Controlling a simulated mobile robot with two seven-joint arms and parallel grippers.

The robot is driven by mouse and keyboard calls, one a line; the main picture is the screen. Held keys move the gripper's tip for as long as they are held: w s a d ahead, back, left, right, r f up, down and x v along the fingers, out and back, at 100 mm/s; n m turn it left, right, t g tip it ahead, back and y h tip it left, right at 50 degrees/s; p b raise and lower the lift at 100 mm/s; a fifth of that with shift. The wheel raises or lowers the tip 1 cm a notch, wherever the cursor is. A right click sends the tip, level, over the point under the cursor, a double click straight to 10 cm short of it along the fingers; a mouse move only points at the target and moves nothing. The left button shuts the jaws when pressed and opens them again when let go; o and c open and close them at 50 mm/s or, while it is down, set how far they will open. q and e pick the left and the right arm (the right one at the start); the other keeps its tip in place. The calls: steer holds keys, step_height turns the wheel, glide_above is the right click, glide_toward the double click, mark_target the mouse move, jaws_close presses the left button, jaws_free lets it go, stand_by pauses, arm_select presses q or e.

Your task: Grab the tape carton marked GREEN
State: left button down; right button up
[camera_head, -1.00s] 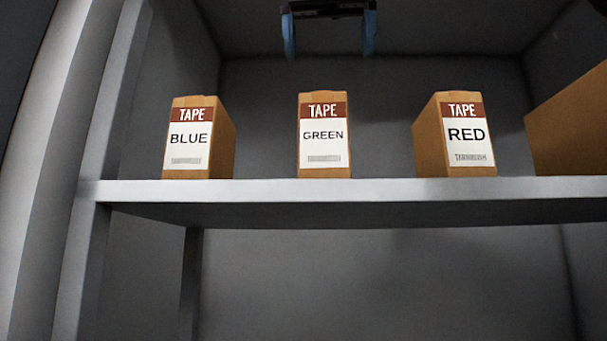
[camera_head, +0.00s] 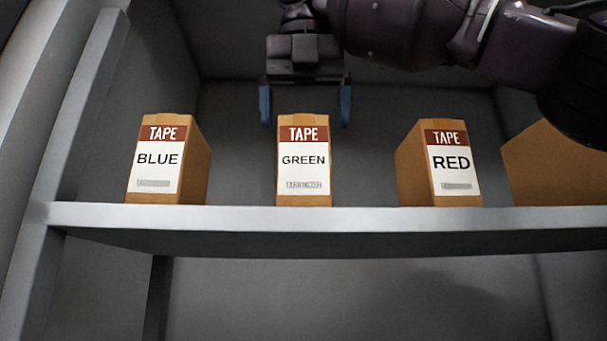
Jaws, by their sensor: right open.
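The tape carton marked GREEN (camera_head: 304,160) stands upright on the shelf, between the other two labelled cartons. It is brown with a white label under a red-brown TAPE band. My right gripper (camera_head: 305,112) is open above it, with blue fingertips pointing down. One fingertip shows to the left of the carton's top and one to the right, both apart from it in the picture. Whether the fingers are level with the carton in depth, I cannot tell. My left gripper is not in view.
The BLUE carton (camera_head: 166,160) stands to the left and the RED carton (camera_head: 440,163) to the right, with gaps between. A larger brown box (camera_head: 545,170) is at the far right. The grey shelf (camera_head: 330,219) has a front edge, and an upright post (camera_head: 88,100) stands at left.

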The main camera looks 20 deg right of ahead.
mark_target(304, 156)
steer(key=shift+x, duration=2.8)
steer(key=shift+w+f, duration=0.1)
steer(key=c, duration=1.2)
